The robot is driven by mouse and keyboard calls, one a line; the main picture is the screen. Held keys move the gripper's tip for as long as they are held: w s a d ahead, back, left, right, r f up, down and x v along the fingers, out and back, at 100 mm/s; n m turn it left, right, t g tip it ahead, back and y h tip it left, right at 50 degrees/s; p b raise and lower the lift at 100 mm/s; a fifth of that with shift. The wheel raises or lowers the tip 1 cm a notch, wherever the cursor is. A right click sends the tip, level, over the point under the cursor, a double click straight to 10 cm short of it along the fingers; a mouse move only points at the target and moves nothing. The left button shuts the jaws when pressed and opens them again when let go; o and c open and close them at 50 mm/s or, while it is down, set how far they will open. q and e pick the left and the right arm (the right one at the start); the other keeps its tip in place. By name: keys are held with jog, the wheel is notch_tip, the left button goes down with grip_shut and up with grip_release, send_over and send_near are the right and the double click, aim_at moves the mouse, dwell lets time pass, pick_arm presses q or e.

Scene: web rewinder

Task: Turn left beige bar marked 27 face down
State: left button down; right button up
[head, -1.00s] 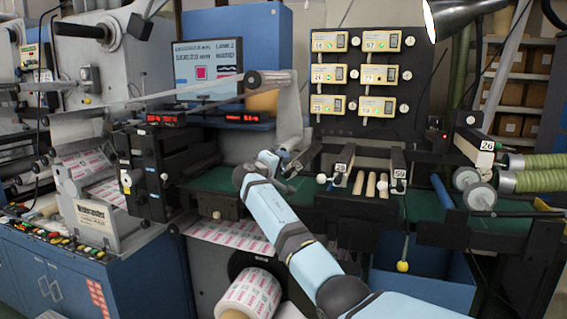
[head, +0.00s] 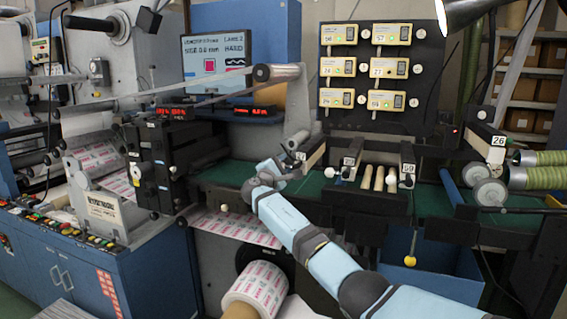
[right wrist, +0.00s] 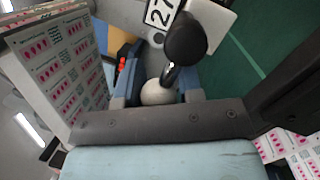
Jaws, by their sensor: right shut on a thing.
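In that view my right gripper (right wrist: 158,92) is shut on a pale round knob (right wrist: 158,93) near the bar. A dark ball on a short stem (right wrist: 185,40) stands in front and hides part of the bar. My left gripper is not in view.
A bar marked 32 (head: 346,168) and a bar marked 59 (head: 407,172) stand to the right, with beige rods (head: 379,178) between them. A bar marked 26 (head: 483,134) is farther right. A black machine block (head: 152,165) stands left, and a printed roll (head: 256,292) is below.

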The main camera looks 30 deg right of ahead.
jog(key=shift+o, duration=0.2)
jog(key=shift+d+r+n, duration=0.15)
jog(key=shift+r+n, duration=0.05)
jog(key=shift+n, duration=0.4)
jog(key=o, duration=0.8)
jog(key=shift+o, duration=0.5)
jog(key=shift+f, duration=0.1)
jog(key=shift+s+a+f, duration=0.2)
jog(key=shift+a+f, duration=0.05)
jog(key=shift+a, duration=0.15)
jog(key=b+v, duration=0.3)
jog(key=v, duration=1)
jog(key=shift+s, duration=0.15)
jog(key=shift+d+r, duration=0.1)
jog(key=shift+d, duration=0.1)
